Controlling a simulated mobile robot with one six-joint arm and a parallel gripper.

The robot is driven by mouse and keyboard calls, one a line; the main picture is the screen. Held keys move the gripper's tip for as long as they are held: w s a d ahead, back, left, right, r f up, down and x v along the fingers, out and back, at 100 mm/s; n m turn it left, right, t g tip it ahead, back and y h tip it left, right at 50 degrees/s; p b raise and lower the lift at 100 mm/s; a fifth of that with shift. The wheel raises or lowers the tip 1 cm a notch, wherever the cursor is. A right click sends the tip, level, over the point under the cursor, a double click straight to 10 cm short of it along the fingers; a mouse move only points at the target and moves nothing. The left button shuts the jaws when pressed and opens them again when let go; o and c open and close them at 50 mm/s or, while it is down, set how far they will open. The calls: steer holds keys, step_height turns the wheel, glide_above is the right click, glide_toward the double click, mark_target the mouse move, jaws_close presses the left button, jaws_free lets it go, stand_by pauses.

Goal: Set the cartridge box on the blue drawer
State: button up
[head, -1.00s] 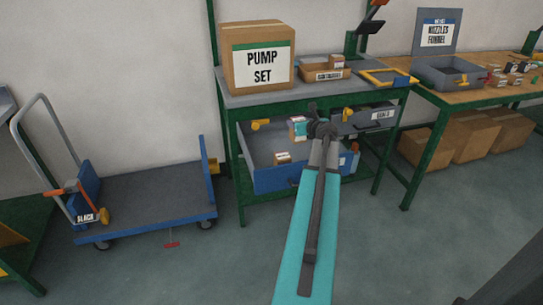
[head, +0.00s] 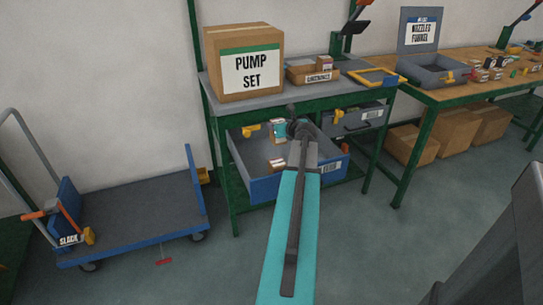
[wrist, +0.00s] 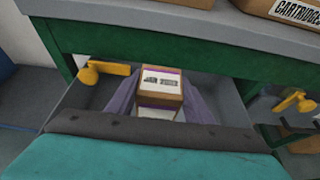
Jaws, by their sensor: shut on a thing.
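My gripper (head: 290,128) is shut on a small cardboard box, seen in the wrist view (wrist: 160,78) between the two fingers. The box has a white label and a purple stripe; its lettering is not clear. In the head view a small box (head: 277,130) shows at the left of my gripper, over the drawer. The blue drawer (head: 265,190) is pulled out under the green bench, with a grey inside and a blue front. Another small box (head: 275,164) lies in it. My arm hides the drawer's right middle. I cannot tell whether the held box touches the drawer floor.
On the bench stand a large pump set box (head: 245,62) and a cartridge tray (head: 313,75) with small boxes. A grey drawer (head: 355,119) is to the right. Yellow knobs (wrist: 104,70) flank the drawer. A blue cart (head: 140,215) stands on the floor at left.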

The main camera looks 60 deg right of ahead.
mark_target(281, 144)
steer(key=shift+s+d+f+b, duration=0.1)
steer(key=shift+f+b, duration=0.45)
steer(key=shift+f, duration=2.35)
steer(key=shift+f+b, duration=0.4)
steer(key=shift+f, duration=1.45)
steer(key=shift+f, duration=0.15)
steer(key=o, duration=1.1)
steer(key=shift+r, duration=0.2)
steer(key=shift+p+v, duration=0.45)
steer(key=shift+v, duration=5.55)
